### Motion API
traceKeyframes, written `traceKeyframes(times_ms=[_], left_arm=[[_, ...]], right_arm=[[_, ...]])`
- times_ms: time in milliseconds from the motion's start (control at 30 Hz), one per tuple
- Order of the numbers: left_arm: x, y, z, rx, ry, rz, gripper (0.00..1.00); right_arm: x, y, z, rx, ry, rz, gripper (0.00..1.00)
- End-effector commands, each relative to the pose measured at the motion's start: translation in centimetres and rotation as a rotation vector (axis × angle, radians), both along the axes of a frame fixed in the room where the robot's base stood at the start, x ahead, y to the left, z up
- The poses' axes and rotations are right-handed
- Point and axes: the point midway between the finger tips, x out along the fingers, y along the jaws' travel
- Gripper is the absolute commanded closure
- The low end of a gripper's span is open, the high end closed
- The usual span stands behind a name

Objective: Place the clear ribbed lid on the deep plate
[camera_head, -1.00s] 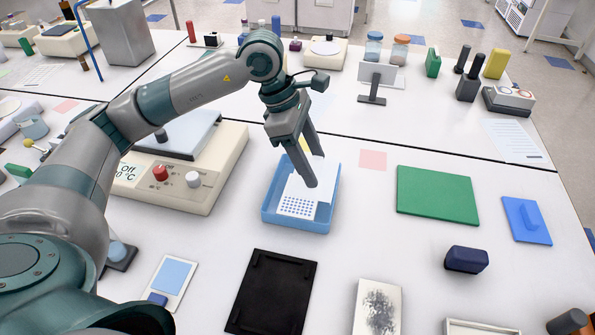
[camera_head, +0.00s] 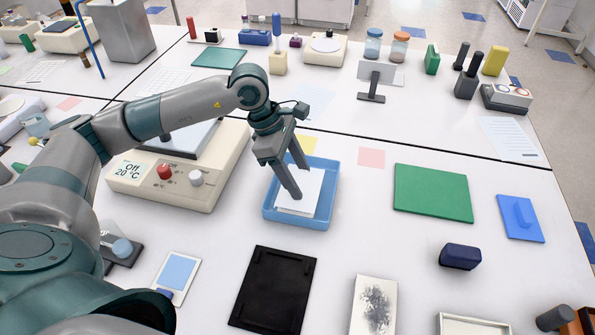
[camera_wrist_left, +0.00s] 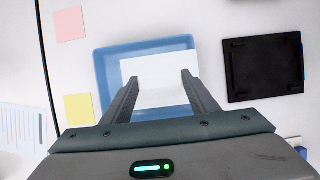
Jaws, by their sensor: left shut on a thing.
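A blue tray (camera_head: 326,207) stands on the bench right of the grey-and-cream instrument; it also shows in the left wrist view (camera_wrist_left: 106,72). My left gripper (camera_head: 300,184) points down into the tray, with its fingers shut on the pale, flat lid (camera_head: 311,194). In the left wrist view the lid (camera_wrist_left: 160,70) looks plain white between the fingertips; I cannot make out ribs. The deep plate's dotted wells are hidden now, beneath or behind the lid. I cannot tell whether the lid rests fully on the plate. My right gripper is not in view.
The instrument with knobs (camera_head: 164,185) stands close left of the tray. A black flat holder (camera_head: 272,288) lies in front, and a green mat (camera_head: 432,192) lies to the right. Bare bench separates the tray from the mat. A small display stand (camera_head: 372,80) is behind.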

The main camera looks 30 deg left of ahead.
Motion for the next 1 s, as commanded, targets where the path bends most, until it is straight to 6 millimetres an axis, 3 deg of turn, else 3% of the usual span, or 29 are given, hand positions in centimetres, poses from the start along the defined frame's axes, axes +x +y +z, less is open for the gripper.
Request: traceKeyframes(times_ms=[333, 867, 900, 933, 1000], left_arm=[[0.0, 0.0, -0.5, -0.001, -0.002, -0.001, 0.67], [0.0, 0.0, -1.5, -0.001, -0.001, -0.001, 0.67], [0.0, 0.0, -1.3, -0.001, -0.001, -0.001, 0.37], [0.0, 0.0, -1.3, -0.001, -0.001, -0.001, 0.3], [0.0, 0.0, -1.3, -0.001, -0.001, -0.001, 0.28]], right_arm=[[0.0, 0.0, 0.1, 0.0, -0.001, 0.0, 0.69], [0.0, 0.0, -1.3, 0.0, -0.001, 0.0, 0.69], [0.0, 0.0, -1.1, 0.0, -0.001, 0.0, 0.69], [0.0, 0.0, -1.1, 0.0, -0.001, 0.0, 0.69], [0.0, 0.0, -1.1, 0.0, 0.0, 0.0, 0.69]])
